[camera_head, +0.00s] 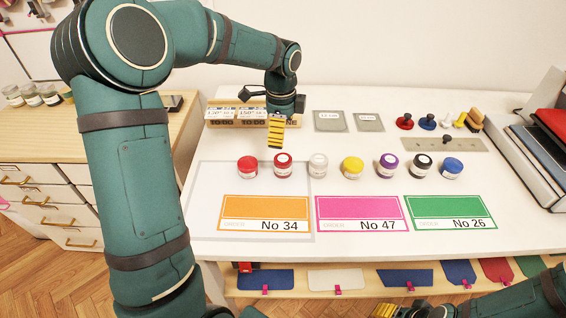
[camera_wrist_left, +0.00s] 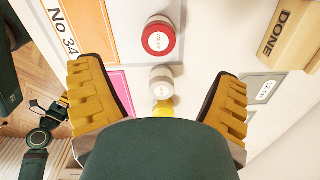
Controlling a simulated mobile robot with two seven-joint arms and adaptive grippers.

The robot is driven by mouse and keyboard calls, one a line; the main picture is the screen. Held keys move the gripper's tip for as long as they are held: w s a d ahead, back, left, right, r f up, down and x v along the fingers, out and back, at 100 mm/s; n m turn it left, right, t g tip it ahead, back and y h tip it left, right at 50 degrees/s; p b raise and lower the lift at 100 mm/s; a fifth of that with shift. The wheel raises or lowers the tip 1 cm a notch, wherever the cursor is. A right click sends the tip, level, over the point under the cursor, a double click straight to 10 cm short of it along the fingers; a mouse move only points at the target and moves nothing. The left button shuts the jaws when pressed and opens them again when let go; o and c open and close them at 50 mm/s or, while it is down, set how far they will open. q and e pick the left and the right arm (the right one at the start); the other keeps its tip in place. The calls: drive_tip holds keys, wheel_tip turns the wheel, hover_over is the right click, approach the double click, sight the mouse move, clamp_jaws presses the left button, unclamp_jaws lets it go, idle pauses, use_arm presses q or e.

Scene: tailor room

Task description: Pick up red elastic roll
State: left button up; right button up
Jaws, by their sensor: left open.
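Two red rolls stand on the white table: one (camera_head: 247,168) at the left end of the row, the other (camera_head: 283,167) just right of it. My left gripper (camera_head: 276,134) hangs above and slightly behind the second one, apart from it. In the left wrist view, a red-topped roll (camera_wrist_left: 160,39) stands beyond my open, empty left fingers (camera_wrist_left: 160,76), beside the white roll (camera_wrist_left: 162,82). My right gripper (camera_head: 385,311) shows only partly at the bottom edge of the head view; its opening cannot be made out.
White, yellow (camera_head: 352,168), purple, black and blue (camera_head: 452,168) rolls continue the row rightward. Order cards (camera_head: 362,214) lie in front. Behind are a wooden DONE block (camera_head: 240,113), grey plates (camera_head: 331,121) and coloured stamps (camera_head: 427,122). Folders (camera_head: 540,140) stand at right.

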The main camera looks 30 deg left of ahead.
sight(283, 159)
use_arm(q)
wheel_tip(283, 159, down, 7)
drive_tip(key=shift+r+b, duration=0.1)
drive_tip(key=shift+b, duration=0.55)
drive_tip(key=f, duration=0.1)
drive_tip(key=f+b, duration=0.1)
drive_tip(key=f, duration=0.3)
drive_tip(key=shift+d+f+b, duration=0.1)
drive_tip(key=shift+d+b, duration=0.15)
drive_tip(key=shift+b, duration=0.1)
drive_tip(key=c, duration=1.2)
